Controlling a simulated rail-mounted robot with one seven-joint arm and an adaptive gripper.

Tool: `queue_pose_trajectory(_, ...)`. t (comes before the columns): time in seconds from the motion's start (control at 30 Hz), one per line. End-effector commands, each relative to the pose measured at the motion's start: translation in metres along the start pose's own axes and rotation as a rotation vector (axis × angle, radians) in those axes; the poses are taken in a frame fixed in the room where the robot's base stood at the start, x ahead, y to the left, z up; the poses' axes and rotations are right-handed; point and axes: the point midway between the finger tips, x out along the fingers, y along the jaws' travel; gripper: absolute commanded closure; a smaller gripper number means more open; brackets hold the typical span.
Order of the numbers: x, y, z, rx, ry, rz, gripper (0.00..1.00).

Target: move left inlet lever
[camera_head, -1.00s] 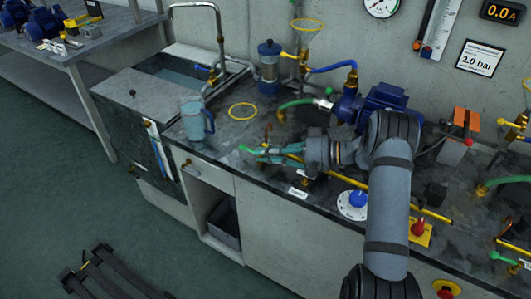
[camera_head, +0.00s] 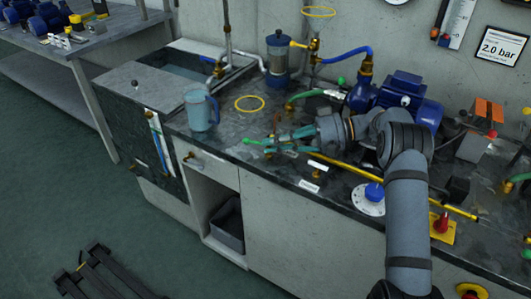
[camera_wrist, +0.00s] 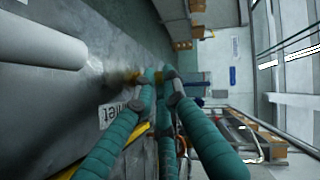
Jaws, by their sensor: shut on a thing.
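My gripper (camera_head: 272,143) reaches left over the counter in the head view. Its teal fingers are shut around a slim green-tipped lever (camera_head: 252,142), whose green end sticks out to the left beyond the fingertips. Most of the lever is hidden by the fingers. In the wrist view the fingers (camera_wrist: 158,78) come close together, and the lever itself is hard to make out there. In the wrist view a label (camera_wrist: 112,113) with partly readable lettering, ending like "nlet", shows beside the fingers.
A teal jug (camera_head: 201,110) and a yellow ring (camera_head: 249,103) are to the left.

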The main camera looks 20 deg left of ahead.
Motion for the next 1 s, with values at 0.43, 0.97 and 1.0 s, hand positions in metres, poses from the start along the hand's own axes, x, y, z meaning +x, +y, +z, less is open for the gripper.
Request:
queue_pose_trajectory(0.43,-0.0046,-0.005,-0.0062,-0.005,0.01,-0.008,0.84)
queue_pose_trajectory(0.97,-0.0039,-0.0051,-0.0049,-0.003,0.003,-0.005,0.73)
queue_pose_trajectory(1.0,-0.0048,-0.008,-0.0068,-0.004,0.003,-0.005,0.73)
